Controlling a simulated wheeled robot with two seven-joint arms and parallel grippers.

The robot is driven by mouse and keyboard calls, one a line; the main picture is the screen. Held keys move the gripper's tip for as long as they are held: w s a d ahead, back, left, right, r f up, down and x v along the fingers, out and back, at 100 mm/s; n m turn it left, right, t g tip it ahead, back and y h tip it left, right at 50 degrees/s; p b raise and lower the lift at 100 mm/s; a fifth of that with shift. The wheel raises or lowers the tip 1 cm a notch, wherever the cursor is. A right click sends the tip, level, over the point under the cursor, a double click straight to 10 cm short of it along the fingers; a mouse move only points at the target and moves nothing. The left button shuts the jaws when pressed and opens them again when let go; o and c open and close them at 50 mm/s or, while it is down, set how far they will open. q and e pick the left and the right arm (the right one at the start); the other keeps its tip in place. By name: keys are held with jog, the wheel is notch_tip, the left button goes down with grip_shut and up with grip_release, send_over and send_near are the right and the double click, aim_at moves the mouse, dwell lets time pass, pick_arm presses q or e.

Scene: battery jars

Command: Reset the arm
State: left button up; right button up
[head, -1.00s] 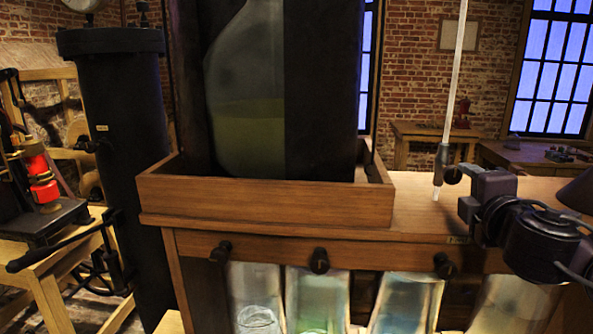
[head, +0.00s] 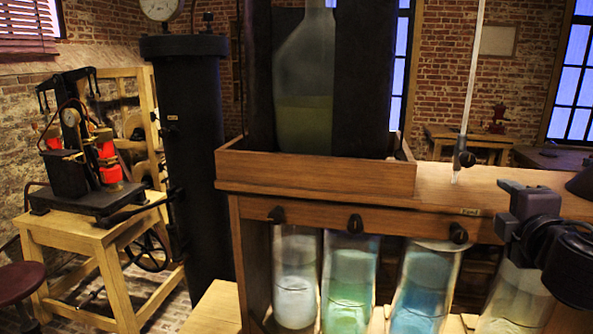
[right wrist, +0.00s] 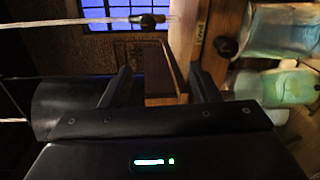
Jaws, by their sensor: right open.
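My right gripper (head: 528,203) is at the right edge of the head view, in front of the wooden stand (head: 455,185). Its black fingers also show in the right wrist view (right wrist: 163,85), spread apart with nothing between them. Several glass jars hang or stand under the shelf: a clear one (head: 296,275), a green one (head: 348,280), a blue one (head: 425,285) and a pale one (head: 515,300) partly behind my arm. My left gripper is not in view.
A wooden tray (head: 315,180) on the stand holds a large glass bottle (head: 303,100) between dark panels. A thin upright rod (head: 470,90) rises by my right gripper. A black cylinder (head: 190,150) and a press on a wooden table (head: 85,190) stand left.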

jog(key=s+a+f+m+g+y, duration=0.1)
jog(key=s+a+f+m+g, duration=0.15)
jog(key=f, duration=0.65)
jog(key=s+a+f+m+g, duration=0.1)
jog(key=a+f+m+g, duration=0.2)
jog(key=f, duration=0.6)
jog(key=s+a+f+m+g+y, duration=0.1)
jog(key=s+a+f+m, duration=0.2)
jog(key=f, duration=0.5)
jog(key=s+a+f+m+g+y, duration=0.1)
jog(key=s+a+f+m+g, duration=0.25)
jog(key=s+f, duration=0.35)
jog(key=s+a+f+m+g+y, duration=0.1)
jog(key=s+a+f+m+g, duration=0.2)
jog(key=s+a+f, duration=0.4)
notch_tip(320, 180, down, 31)
jog(key=s+d+g+b, duration=0.1)
jog(key=s+d+b, duration=0.1)
jog(key=d+b, duration=0.1)
pick_arm(q)
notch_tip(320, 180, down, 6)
jog(key=b, duration=0.3)
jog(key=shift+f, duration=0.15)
pick_arm(e)
jog(key=s+d+f+g, duration=0.1)
jog(key=s+d+f, duration=0.2)
jog(key=s+f, duration=1.7)
jog(key=shift+s+d+f+n+g, duration=0.15)
jog(key=shift+f+n+g, duration=0.2)
jog(key=shift+f, duration=0.6)
